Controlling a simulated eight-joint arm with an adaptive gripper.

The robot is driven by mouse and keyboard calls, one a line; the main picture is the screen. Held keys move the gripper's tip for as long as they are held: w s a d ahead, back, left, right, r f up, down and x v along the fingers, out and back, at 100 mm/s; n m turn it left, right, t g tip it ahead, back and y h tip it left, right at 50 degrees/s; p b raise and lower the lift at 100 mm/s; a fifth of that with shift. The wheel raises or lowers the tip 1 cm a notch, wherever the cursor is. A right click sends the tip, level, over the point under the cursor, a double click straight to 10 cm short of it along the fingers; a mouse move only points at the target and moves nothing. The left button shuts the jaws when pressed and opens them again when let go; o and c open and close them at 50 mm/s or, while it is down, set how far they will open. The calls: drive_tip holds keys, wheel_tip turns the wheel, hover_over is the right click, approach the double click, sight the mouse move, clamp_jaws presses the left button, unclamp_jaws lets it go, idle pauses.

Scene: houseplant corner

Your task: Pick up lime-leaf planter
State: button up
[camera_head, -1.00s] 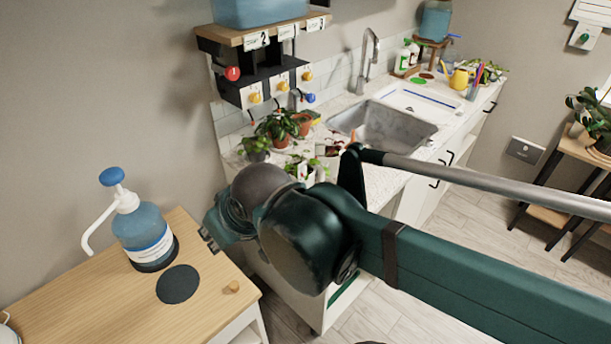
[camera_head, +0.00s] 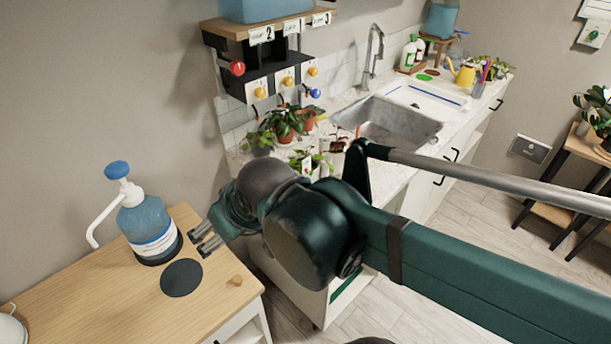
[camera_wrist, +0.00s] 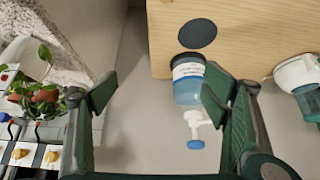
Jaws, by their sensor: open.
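Several potted plants stand on the counter by the sink. One with lighter green leaves (camera_head: 308,160) and a white tag is at the counter's near edge, partly behind my arm; I cannot tell for sure which is the lime-leaf planter. Darker leafy plants in terracotta pots (camera_head: 286,124) stand behind it. A leafy plant also shows at the left edge of the wrist view (camera_wrist: 38,90). My gripper (camera_head: 203,238) is open and empty, between the counter and the wooden table. In the wrist view its fingers (camera_wrist: 158,98) are wide apart with no planter between them.
A shelf with coloured valves (camera_head: 259,92) hangs above the plants. The sink (camera_head: 390,122) lies right of them.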

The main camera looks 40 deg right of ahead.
drive_tip(key=shift+r, duration=0.15)
drive_tip(key=w+d+r+m+g+h+p, duration=0.1)
drive_tip(key=w+d+r+m+g+p, duration=0.1)
drive_tip(key=w+d+r+m+p, duration=0.3)
drive_tip(key=w+d+r+m+g+p, duration=0.1)
drive_tip(key=w+d+r+m+p, duration=0.15)
drive_tip(key=d, duration=0.55)
drive_tip(key=w+d+f+m+g+y+p, duration=0.15)
drive_tip(key=d+m+p, duration=0.3)
drive_tip(key=d, duration=0.55)
drive_tip(key=d+f+m+g+h+p, duration=0.1)
drive_tip(key=d+m+g+p, duration=0.25)
drive_tip(key=d+m, duration=0.4)
drive_tip(key=shift+n+t+y, duration=0.25)
drive_tip(key=shift+n+t, duration=0.15)
drive_tip(key=shift+n, duration=0.35)
drive_tip(key=f, duration=0.2)
drive_tip(key=d+f, duration=0.1)
drive_tip(key=f, duration=0.2)
drive_tip(key=d+f, duration=0.1)
drive_tip(key=f, duration=0.2)
drive_tip(key=shift+f, duration=0.75)
drive_tip(key=shift+f, duration=0.1)
drive_tip(key=shift+f, duration=1.15)
